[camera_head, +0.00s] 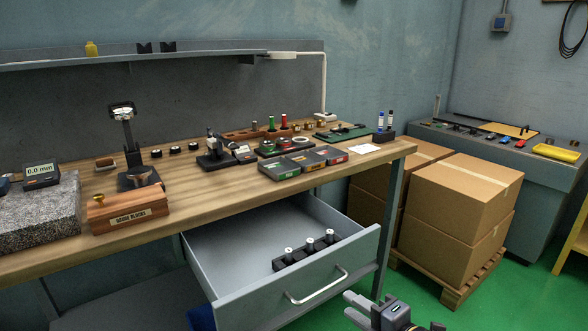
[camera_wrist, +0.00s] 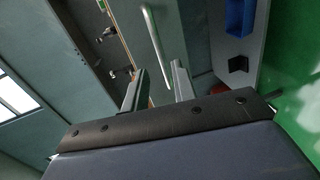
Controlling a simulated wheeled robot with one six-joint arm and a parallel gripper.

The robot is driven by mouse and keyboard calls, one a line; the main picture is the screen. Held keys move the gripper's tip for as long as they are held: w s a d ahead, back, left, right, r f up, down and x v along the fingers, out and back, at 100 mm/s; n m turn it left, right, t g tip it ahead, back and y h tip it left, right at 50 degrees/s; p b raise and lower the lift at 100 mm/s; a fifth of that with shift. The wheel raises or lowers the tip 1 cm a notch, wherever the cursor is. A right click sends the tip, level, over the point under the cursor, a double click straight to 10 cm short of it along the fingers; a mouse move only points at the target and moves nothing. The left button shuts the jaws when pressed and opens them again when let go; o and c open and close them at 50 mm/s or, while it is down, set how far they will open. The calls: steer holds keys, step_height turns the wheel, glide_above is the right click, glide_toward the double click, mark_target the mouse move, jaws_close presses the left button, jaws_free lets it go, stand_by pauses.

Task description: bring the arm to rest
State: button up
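My gripper (camera_head: 354,308) shows at the bottom edge of the head view, in front of the open drawer (camera_head: 235,285) and to the right of its handle (camera_head: 316,287). In the wrist view my gripper (camera_wrist: 158,80) has its two fingers apart with nothing between them. The drawer's pale handle (camera_wrist: 155,45) shows beyond the fingertips there; I see no contact with it. Most of my arm is out of the head view.
The drawer juts out under the wooden workbench (camera_head: 240,205) and holds a black block (camera_head: 292,262) with metal pins. Cardboard boxes (camera_head: 458,193) stand on a pallet (camera_head: 452,292) to the right. Green floor is bare at the lower right.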

mark_target(328, 289)
steer(key=b+x, duration=0.2)
steer(key=x, duration=0.7)
